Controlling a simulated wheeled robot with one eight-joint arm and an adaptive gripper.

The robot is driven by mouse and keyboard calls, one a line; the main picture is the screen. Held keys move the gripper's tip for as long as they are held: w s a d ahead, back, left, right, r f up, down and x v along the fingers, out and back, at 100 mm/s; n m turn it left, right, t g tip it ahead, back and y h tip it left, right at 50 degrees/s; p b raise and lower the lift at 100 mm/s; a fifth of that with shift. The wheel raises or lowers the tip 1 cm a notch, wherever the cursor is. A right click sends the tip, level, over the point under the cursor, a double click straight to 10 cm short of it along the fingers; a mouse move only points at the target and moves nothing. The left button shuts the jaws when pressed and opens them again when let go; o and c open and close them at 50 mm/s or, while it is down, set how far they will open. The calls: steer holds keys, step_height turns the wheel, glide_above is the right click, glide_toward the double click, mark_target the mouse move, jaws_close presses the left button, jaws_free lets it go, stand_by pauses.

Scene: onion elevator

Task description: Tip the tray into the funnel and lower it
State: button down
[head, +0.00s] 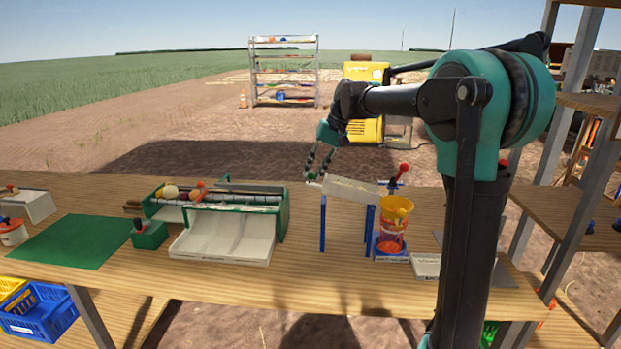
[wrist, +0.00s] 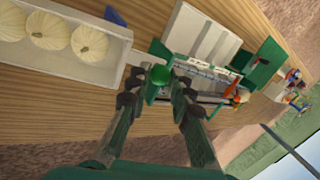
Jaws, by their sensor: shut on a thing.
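The pale tray (head: 352,190) rests between two blue posts (head: 322,223) in the head view, its left end higher and sloping down to the right. In the wrist view the tray (wrist: 122,57) holds pale ribbed onions (wrist: 84,38); three show, the rest is cut off. My gripper (head: 314,176) is at the tray's raised left end, with its fingers closed around a green knob (wrist: 160,72) there. The orange-yellow funnel (head: 391,212) stands right of the tray's low end, on a blue and white base. I cannot see any onion in it.
A green roller machine (head: 281,212) with a white chute (head: 222,240) stands left of the tray. A small green box (head: 149,235) and green mat (head: 68,241) lie farther left. A red-topped lever (head: 404,168) rises behind the funnel. My arm hides part of the table's right side.

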steer(key=d+r+y, duration=0.1)
steer(key=d+r, duration=0.1)
steer(key=r, duration=0.1)
steer(key=shift+y, duration=0.4)
steer(key=shift+d+r+y, duration=1)
steer(key=shift+d+r, duration=0.15)
steer(key=c, duration=1.6)
jaws_free()
steer(key=v, duration=1.2)
